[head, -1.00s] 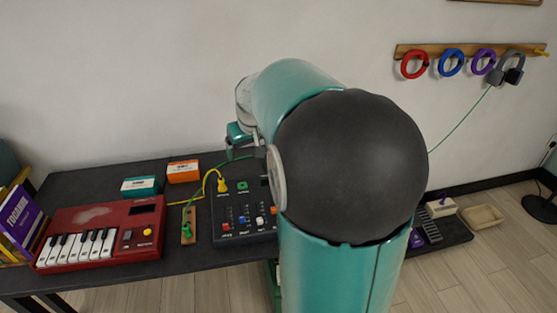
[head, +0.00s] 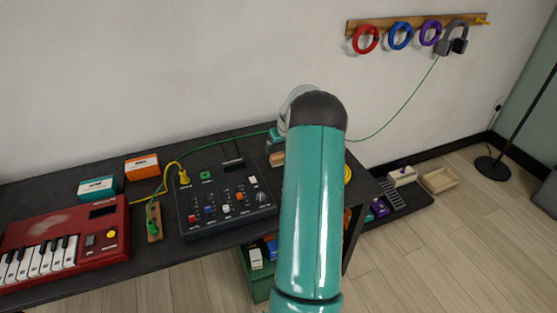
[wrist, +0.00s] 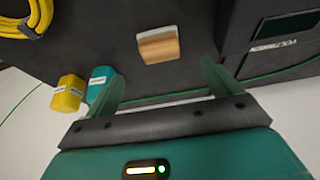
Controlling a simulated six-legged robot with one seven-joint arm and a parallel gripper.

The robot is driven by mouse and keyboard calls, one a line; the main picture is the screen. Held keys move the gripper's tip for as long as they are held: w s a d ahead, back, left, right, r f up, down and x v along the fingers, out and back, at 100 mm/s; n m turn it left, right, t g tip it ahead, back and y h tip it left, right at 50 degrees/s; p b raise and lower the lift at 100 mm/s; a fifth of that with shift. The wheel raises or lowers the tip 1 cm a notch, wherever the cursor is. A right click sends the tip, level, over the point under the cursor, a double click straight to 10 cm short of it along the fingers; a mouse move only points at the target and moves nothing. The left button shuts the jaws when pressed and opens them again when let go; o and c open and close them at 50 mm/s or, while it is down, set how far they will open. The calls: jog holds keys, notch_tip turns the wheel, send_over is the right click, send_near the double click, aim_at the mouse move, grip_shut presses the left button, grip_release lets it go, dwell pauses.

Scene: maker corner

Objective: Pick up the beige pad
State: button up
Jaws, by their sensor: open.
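The beige pad (wrist: 160,46) is a small block with a pale strip along one side and a tan, wood-like face. It lies on the dark tabletop in the wrist view, just beyond the fingertips and between their lines. In the head view a tan bit of it (head: 278,159) shows below my gripper, beside my arm. My gripper (wrist: 163,78) is open and empty, its two teal fingers wide apart and not touching the pad. In the head view my arm hides most of the area around the pad.
In the wrist view a yellow cable coil (wrist: 27,22) lies at upper left, and yellow (wrist: 69,93) and teal (wrist: 101,80) bottles stand near the left finger. The black mixer (head: 225,203) is left of the pad in the head view. A green cable (wrist: 165,97) runs behind the fingers.

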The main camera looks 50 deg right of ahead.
aim_at(279, 156)
jog(key=x, duration=0.8)
jog(key=shift+f, duration=0.35)
jog(key=c, duration=1.1)
jog(key=shift+r, duration=0.1)
jog(key=shift+r, duration=0.5)
notch_tip(279, 156, up, 2)
jog(key=shift+a+r, duration=0.1)
jog(key=shift+r, duration=0.1)
jog(key=s+a+r, duration=0.1)
jog(key=a+r, duration=0.2)
jog(key=a, duration=0.1)
jog(key=s+a+r, duration=0.1)
jog(key=a+r, duration=0.2)
jog(key=a, duration=0.2)
jog(key=s+a+r, duration=0.1)
jog(key=a+r, duration=0.2)
jog(key=a, duration=0.1)
jog(key=shift+a+r, duration=0.2)
jog(key=shift+a, duration=0.05)
